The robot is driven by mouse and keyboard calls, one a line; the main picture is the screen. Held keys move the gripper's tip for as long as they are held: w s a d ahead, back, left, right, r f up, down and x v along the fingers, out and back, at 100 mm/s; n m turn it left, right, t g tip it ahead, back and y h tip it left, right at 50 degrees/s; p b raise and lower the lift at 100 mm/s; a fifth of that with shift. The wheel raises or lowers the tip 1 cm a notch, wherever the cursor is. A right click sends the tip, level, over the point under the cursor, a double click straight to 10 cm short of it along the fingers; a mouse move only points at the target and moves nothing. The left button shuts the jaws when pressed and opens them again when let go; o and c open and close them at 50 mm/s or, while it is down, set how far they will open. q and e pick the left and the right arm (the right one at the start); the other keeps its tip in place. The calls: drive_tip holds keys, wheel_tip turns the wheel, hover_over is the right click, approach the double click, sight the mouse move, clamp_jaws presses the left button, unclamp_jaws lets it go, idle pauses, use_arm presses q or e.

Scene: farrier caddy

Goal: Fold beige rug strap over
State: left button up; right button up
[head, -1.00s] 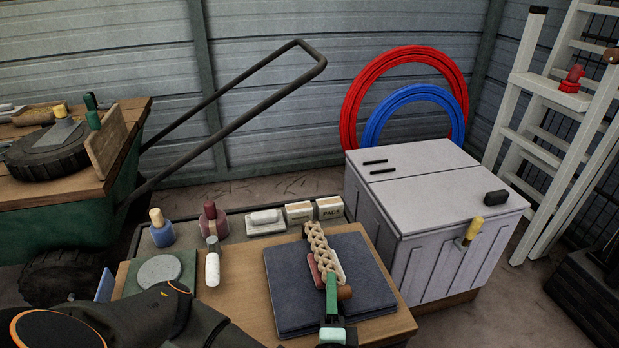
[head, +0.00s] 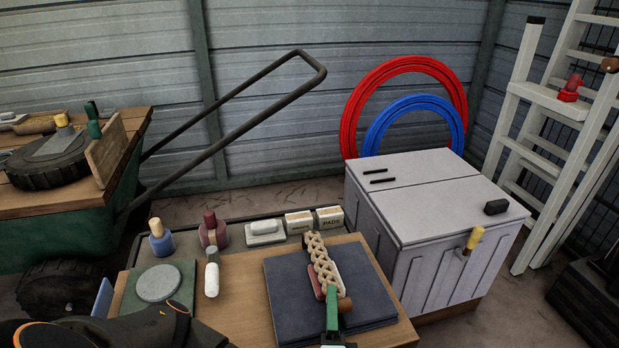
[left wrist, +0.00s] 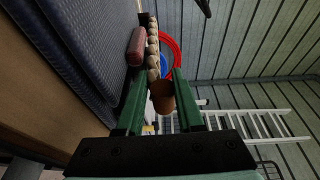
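The beige braided strap (head: 318,258) lies across the top of the folded navy rug (head: 290,290), from its far side to near its front. A dark red piece (head: 318,283) and a white piece lie against it. A brown rounded end (head: 344,305) sits at its near end. My left gripper (head: 332,292) reaches in over the front of the rug with green fingers. In the left wrist view the fingers stand apart, with the brown end (left wrist: 162,97) and the strap (left wrist: 153,48) seen in the gap. Contact cannot be told. My right gripper is not in view.
A green mat with a round grey disc (head: 158,284) and a white-handled tool (head: 211,278) lie left of the rug. Bottles, a brush and pad boxes (head: 330,217) line the tray behind. A grey chest (head: 440,220) stands to the right.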

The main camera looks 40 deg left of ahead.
use_arm(q)
drive_tip(key=shift+r+p+v, duration=0.15)
drive_tip(key=shift+p+v, duration=0.55)
drive_tip(key=shift+v, duration=0.4)
drive_tip(key=shift+r+p+v, duration=0.1)
drive_tip(key=shift+p+v, duration=0.55)
drive_tip(key=shift+v, duration=0.5)
drive_tip(key=shift+p+v, duration=0.35)
drive_tip(key=shift+v, duration=0.45)
drive_tip(key=shift+f, duration=0.1)
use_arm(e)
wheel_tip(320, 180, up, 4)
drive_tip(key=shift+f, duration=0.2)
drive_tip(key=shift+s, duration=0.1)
